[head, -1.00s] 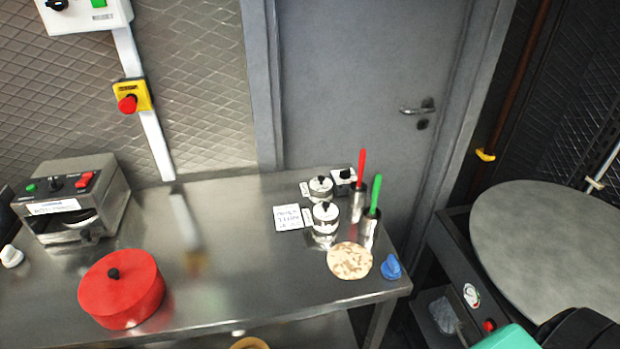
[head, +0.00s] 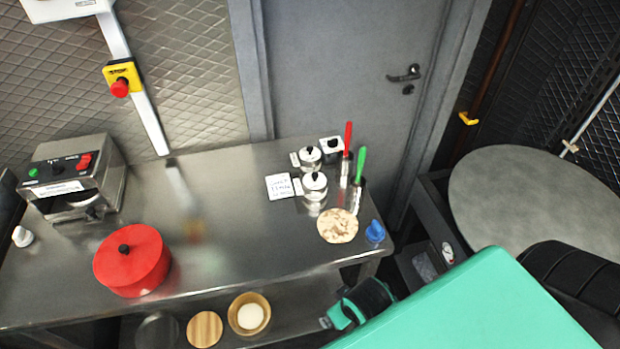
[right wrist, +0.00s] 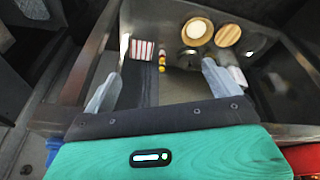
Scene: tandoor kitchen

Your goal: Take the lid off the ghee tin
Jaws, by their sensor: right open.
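Two small metal tins with black-knobbed lids stand at the right end of the steel table in the head view: a rear tin (head: 310,158) and a front tin (head: 314,190). Both lids are on. Small labels stand beside them, too small to read, so I cannot tell which is the ghee tin. My right arm comes in from the lower right, its wrist low by the table's front edge. In the right wrist view my right gripper (right wrist: 162,87) is open and empty, its two pale fingers wide apart above the lower shelf. My left gripper is not in view.
Two cups with red (head: 348,140) and green (head: 361,163) handles stand right of the tins. A flatbread (head: 337,226) and blue object (head: 375,231) lie in front. A red pot (head: 132,260) stands left. The lower shelf holds a bowl (head: 249,314) and wooden disc (head: 205,329).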

